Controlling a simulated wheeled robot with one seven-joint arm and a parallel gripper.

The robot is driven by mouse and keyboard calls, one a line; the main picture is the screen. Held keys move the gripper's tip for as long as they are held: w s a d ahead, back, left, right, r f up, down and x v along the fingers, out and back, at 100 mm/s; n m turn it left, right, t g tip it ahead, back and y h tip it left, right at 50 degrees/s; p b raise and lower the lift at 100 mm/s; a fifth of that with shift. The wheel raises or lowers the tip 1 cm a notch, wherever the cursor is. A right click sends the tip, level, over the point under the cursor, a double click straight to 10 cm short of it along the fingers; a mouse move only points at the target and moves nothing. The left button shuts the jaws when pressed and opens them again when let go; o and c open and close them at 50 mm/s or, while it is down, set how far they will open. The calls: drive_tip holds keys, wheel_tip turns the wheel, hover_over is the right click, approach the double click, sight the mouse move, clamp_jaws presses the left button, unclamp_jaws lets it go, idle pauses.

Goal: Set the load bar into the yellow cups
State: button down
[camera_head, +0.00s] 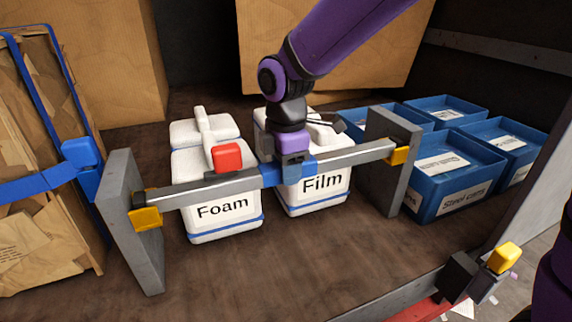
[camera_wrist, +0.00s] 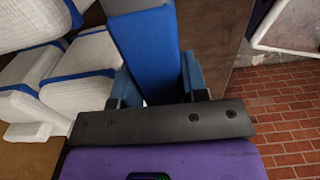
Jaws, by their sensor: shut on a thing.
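The load bar (camera_head: 220,188) is a long grey bar with a blue middle sleeve and a red block on top. It spans between two grey upright panels. My gripper (camera_head: 292,172) is shut on the blue sleeve, which fills the space between the fingers in the wrist view (camera_wrist: 150,50). One yellow cup (camera_head: 145,218) is on the left panel, with the bar's dark left end at or just above it. The other yellow cup (camera_head: 399,155) is on the right panel, beside the bar's right end. I cannot tell whether either end is seated.
White bales labelled Foam (camera_head: 222,208) and Film (camera_head: 322,184) stand behind the bar. Blue bins (camera_head: 455,178) stand at the right. Strapped cardboard (camera_head: 45,230) is at the left. Another yellow piece (camera_head: 503,257) sits on the front-right edge. The floor in front is clear.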

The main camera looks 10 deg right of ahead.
drive_tip(key=shift+f, duration=0.15)
drive_tip(key=c, duration=0.6)
unclamp_jaws()
drive_tip(key=shift+o, duration=0.2)
wheel_tip(320, 180, up, 10)
drive_tip(key=shift+r, duration=0.25)
drive_tip(key=shift+d+r, duration=0.25)
drive_tip(key=s+d+r+m+t, duration=0.1)
drive_tip(key=s+d+m+t, duration=0.1)
drive_tip(key=s+d+m, duration=0.7)
drive_tip(key=s+d+r+m+t, duration=0.1)
drive_tip(key=s+d+m+t, duration=0.2)
drive_tip(key=s+d+m, duration=0.6)
drive_tip(key=d+m, duration=0.3)
drive_tip(key=d, duration=0.3)
drive_tip(key=shift+s+d+r, duration=0.2)
drive_tip(key=shift+d+r, duration=0.05)
drive_tip(key=shift+r, duration=0.05)
